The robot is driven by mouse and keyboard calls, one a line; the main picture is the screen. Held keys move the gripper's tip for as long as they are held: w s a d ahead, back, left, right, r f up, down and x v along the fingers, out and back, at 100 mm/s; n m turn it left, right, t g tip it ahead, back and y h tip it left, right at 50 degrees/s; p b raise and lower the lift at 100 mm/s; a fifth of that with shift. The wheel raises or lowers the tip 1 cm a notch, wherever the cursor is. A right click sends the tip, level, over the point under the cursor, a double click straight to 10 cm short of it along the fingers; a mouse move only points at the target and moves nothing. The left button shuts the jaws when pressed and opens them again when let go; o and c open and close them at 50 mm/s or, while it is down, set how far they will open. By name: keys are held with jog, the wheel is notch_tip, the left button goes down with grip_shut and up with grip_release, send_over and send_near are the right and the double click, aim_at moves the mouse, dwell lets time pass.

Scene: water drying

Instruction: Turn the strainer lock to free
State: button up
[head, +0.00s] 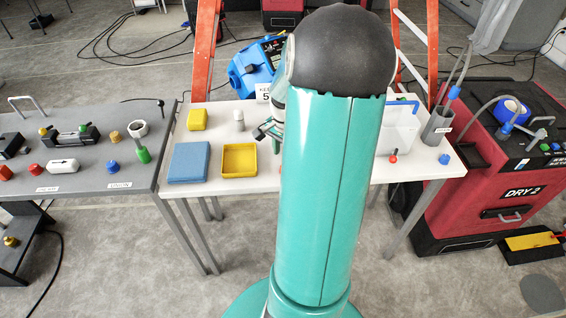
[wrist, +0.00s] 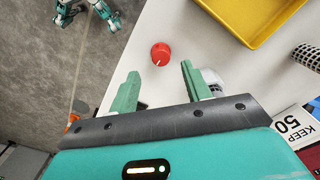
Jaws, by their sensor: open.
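A round red knob (wrist: 160,54) with a white pointer line stands on the white tabletop in the wrist view. No label shows whether it is the strainer lock. My gripper (wrist: 160,70) is open, with its two green fingers apart on either side of the knob's line. The knob lies just beyond the fingertips, and nothing is held between them. In the head view my arm hides most of the middle of the white table. A sliver of red (head: 281,170) shows at the arm's left edge, perhaps the same knob.
A yellow tray (wrist: 297,8) and a dark mesh cylinder (wrist: 306,56) lie to the right of the knob. A whitish round thing (wrist: 213,82) sits behind the right finger. Another red-topped piece (head: 393,155) stands right of my arm. A blue slab (head: 188,163) lies at left.

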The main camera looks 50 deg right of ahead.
notch_tip(320, 180, down, 5)
jog(key=shift+w+f, duration=0.1)
jog(key=shift+f, duration=0.05)
jog(key=shift+c, duration=0.2)
jog(key=c, duration=1)
